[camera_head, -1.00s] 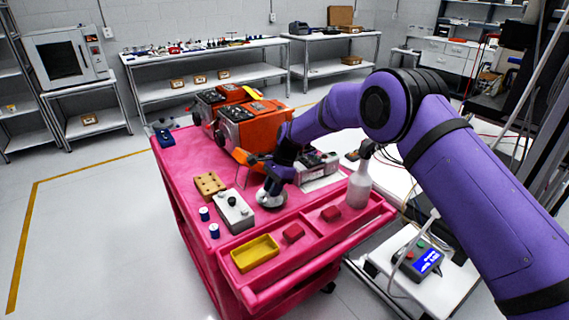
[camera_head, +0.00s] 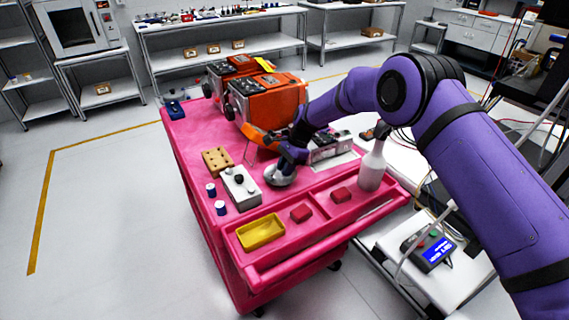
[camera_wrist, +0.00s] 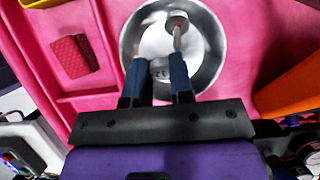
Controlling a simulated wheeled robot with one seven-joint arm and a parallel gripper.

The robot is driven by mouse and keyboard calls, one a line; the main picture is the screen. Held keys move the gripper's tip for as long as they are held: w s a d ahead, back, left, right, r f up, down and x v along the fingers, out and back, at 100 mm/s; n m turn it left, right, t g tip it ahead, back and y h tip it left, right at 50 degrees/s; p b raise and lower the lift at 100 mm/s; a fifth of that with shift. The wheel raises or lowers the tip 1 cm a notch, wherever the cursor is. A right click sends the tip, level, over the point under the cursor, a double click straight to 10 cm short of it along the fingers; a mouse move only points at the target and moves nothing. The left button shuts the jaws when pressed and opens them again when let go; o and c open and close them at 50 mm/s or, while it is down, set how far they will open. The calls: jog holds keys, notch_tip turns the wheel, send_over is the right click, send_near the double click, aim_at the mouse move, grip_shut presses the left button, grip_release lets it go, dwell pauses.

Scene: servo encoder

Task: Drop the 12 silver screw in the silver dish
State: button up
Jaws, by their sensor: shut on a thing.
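The silver dish (camera_head: 279,180) stands on the pink cart top, and it fills the upper middle of the wrist view (camera_wrist: 208,62). My gripper (camera_wrist: 160,70) is over the dish, its two blue fingers pointing into it. Between the fingertips is a small silver piece, apparently the silver screw (camera_wrist: 160,66), mostly hidden by the fingers. A round-headed piece with a thin shaft (camera_wrist: 178,24) shows against the dish's inside, close to the right finger. In the head view my gripper (camera_head: 286,168) hides part of the dish, and the screw cannot be made out.
The pink cart (camera_head: 190,145) also carries a yellow tray (camera_head: 260,231), red blocks (camera_head: 301,214), a grey box with a black knob (camera_head: 241,187), a tan holed block (camera_head: 216,160), a white bottle (camera_head: 372,168) and orange machines (camera_head: 270,100).

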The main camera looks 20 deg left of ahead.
jog(key=shift+s+d+f, duration=0.1)
jog(key=shift+s+f, duration=0.05)
jog(key=shift+f, duration=0.7)
jog(key=o, duration=0.8)
jog(key=shift+o, duration=0.2)
jog(key=shift+v, duration=3.1)
